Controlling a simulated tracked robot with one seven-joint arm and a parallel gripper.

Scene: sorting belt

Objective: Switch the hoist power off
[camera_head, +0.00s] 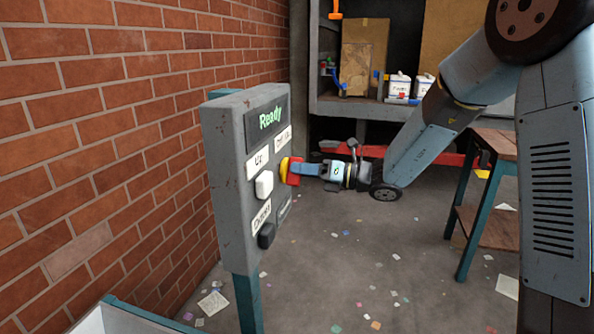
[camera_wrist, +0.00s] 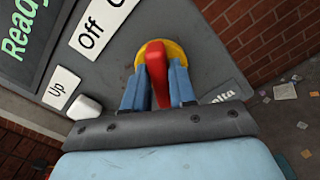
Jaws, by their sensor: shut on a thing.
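The grey control panel (camera_head: 226,180) stands upright on a teal post, with a green "Ready" display (camera_head: 268,120). It carries a red knob (camera_head: 294,172) on a yellow round base (camera_head: 284,170), below a label that reads "Off" at its visible part (camera_wrist: 91,38). My gripper (camera_head: 297,171) reaches it from the right. In the wrist view my gripper (camera_wrist: 158,80) has its two blue fingers on either side of the red knob (camera_wrist: 158,65), shut on it.
A white button (camera_head: 264,185) beside an "Up" label and a dark button (camera_head: 267,235) sit on the panel near the knob. A brick wall (camera_head: 90,150) stands at left. A shelf (camera_head: 360,108) and a workbench (camera_head: 490,200) stand behind and right. Paper scraps litter the floor.

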